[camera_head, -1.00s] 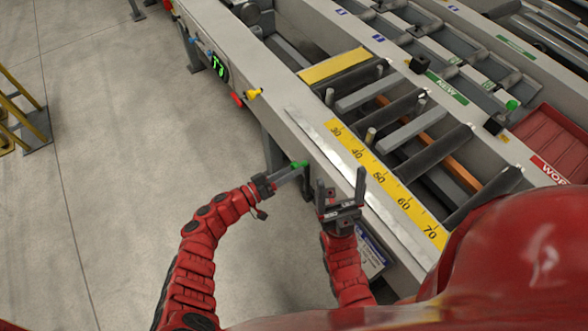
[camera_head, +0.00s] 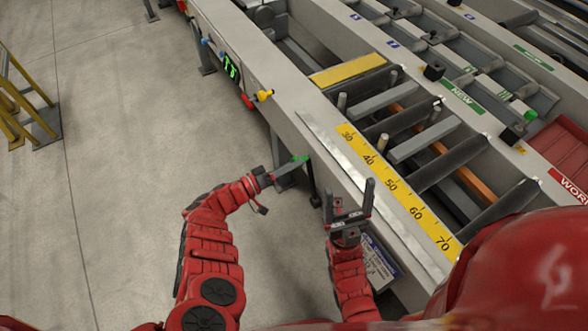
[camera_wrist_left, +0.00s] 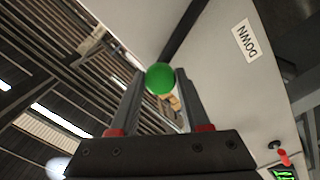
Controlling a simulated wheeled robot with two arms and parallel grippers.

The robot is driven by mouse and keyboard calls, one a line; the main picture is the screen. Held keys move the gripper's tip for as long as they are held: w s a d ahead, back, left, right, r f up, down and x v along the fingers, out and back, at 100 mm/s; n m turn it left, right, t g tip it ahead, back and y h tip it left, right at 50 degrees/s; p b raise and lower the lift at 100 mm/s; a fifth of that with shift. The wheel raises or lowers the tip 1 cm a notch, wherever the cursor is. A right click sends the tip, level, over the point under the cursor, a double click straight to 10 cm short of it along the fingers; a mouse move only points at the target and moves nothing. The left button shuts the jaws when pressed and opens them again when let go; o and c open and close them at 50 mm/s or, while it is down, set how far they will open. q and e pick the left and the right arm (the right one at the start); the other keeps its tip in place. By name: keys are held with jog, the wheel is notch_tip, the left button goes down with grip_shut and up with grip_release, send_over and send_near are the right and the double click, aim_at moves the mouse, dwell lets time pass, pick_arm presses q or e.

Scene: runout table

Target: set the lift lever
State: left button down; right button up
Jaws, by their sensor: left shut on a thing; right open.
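The lift lever shows as a green knob (camera_head: 301,158) at the near side of the runout table, beside its long edge. It is large in the left wrist view (camera_wrist_left: 160,78), between the two fingertips. My left gripper (camera_head: 290,170) is shut on this knob. A "DOWN" label (camera_wrist_left: 245,40) is on the pale table side, right of the knob in the wrist view. My right gripper (camera_head: 350,200) is open and empty, fingers pointing up, close to the table edge and right of the left gripper.
The table carries a yellow scale (camera_head: 400,193) and rollers beyond it. Floor (camera_head: 120,180) is clear left of my arms.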

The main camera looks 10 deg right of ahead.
pick_arm(q)
jog(key=w+f+n+b, duration=0.1)
jog(key=b, duration=0.1)
jog(key=w+a+n+b, duration=0.1)
jog(key=w+b, duration=0.1)
jog(key=w+f+n+b, duration=0.1)
jog(key=b, duration=0.2)
jog(key=shift+w+a+f, duration=0.3)
jog(key=shift+f, duration=0.05)
dwell(0.4)
jog(key=c, duration=0.7)
grip_release()
jog(key=shift+c, duration=0.2)
jog(key=o, duration=0.3)
jog(key=shift+w, duration=0.15)
jog(key=shift+o, duration=0.2)
